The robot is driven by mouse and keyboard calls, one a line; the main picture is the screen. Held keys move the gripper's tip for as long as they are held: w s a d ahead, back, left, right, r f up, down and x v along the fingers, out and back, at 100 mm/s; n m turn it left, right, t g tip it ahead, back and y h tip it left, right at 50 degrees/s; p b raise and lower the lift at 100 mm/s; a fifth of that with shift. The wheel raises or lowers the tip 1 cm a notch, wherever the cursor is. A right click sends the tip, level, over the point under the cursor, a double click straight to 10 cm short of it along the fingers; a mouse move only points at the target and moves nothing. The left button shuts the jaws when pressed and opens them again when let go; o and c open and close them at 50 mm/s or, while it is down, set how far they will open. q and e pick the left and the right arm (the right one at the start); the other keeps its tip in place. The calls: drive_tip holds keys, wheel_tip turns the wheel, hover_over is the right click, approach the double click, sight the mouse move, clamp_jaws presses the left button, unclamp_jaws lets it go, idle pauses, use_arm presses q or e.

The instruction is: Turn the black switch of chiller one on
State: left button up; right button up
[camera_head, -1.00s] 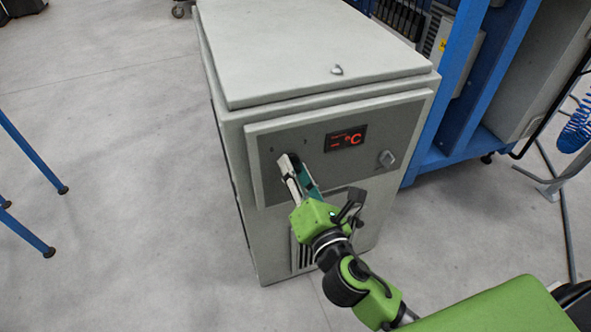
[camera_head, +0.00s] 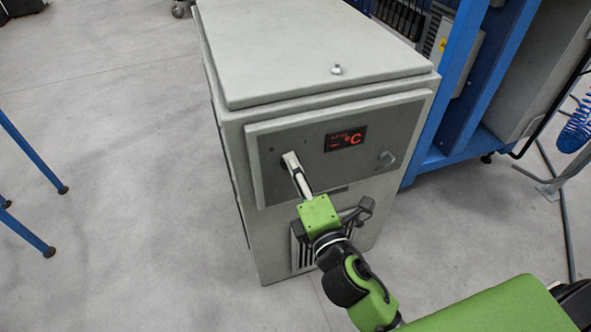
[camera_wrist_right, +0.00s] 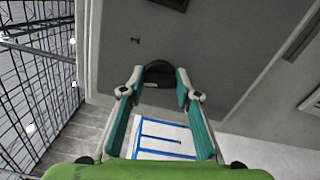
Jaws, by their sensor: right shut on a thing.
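The chiller (camera_head: 310,60) is a grey cabinet in the middle of the head view, with a dark front panel (camera_head: 262,150) and a lit red °C display (camera_head: 346,139). The black switch (camera_wrist_right: 158,72) shows in the wrist view as a dark rounded knob between the fingertips. In the head view it is mostly hidden by my right gripper (camera_head: 291,161), which reaches the panel's left part. My right gripper is shut on the black switch, a fingertip on each side of it. A small mark on the panel (camera_wrist_right: 135,40) sits above the switch. My left gripper is not in view.
A silver-grey knob (camera_head: 386,158) sits on the panel's right. A blue frame (camera_head: 455,85) stands close to the chiller's right, and blue legs (camera_head: 28,190) stand at far left. The floor left of the chiller is clear.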

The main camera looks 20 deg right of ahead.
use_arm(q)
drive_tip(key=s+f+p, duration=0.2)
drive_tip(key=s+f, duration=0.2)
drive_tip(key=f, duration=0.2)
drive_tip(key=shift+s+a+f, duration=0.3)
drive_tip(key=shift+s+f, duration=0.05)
use_arm(e)
drive_tip(key=shift+f+m, duration=0.2)
drive_tip(key=shift+m, duration=5)
drive_tip(key=o, duration=1.1)
drive_tip(key=shift+s, duration=0.1)
drive_tip(key=s, duration=1.2)
drive_tip(key=shift+d, duration=0.2)
